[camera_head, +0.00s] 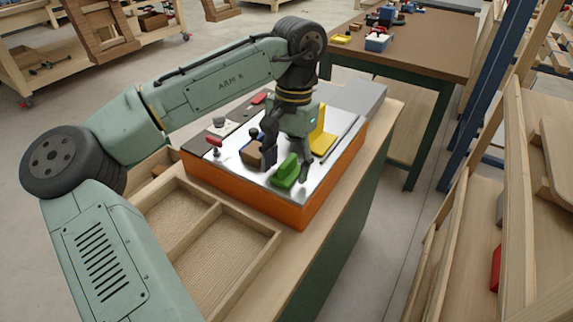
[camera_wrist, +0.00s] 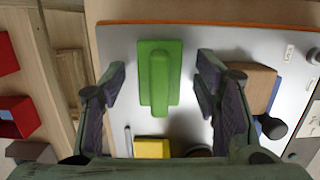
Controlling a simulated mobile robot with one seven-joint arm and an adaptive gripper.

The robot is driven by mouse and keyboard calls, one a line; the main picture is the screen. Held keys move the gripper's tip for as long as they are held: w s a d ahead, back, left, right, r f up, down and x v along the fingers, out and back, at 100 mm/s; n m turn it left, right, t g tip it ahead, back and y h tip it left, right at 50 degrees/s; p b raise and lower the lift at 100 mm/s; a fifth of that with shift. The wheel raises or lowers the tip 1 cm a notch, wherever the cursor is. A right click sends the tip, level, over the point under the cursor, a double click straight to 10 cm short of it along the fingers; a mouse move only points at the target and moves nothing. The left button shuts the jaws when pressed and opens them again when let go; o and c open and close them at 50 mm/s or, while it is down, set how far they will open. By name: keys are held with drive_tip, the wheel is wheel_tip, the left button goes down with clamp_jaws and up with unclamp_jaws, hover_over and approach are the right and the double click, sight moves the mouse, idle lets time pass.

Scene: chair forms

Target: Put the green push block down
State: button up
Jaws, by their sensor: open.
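The green push block (camera_head: 286,172) rests on the white top of an orange-sided machine table (camera_head: 248,206), near its front edge. In the wrist view the green push block (camera_wrist: 160,75) is a flat green plate with a raised grip along its middle. My gripper (camera_head: 287,170) is over the white top. Its fingers (camera_wrist: 160,85) are spread on either side of the block, with a gap on each side, so it is open. Whether the block is fully flat on the surface is hard to tell in the head view.
A yellow piece (camera_head: 322,132) stands behind my gripper, and a brown wooden block with a dark knob (camera_head: 252,153) is close on its left. A red-handled item (camera_head: 214,143) is at the left edge. A divided wooden tray (camera_head: 270,240) lies in front; shelving (camera_head: 455,230) is at right.

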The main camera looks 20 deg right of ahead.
sight(292, 157)
wheel_tip(292, 157, up, 12)
drive_tip(key=w+d, duration=0.1)
drive_tip(key=shift+d+f, duration=0.15)
drive_tip(key=shift+d, duration=0.1)
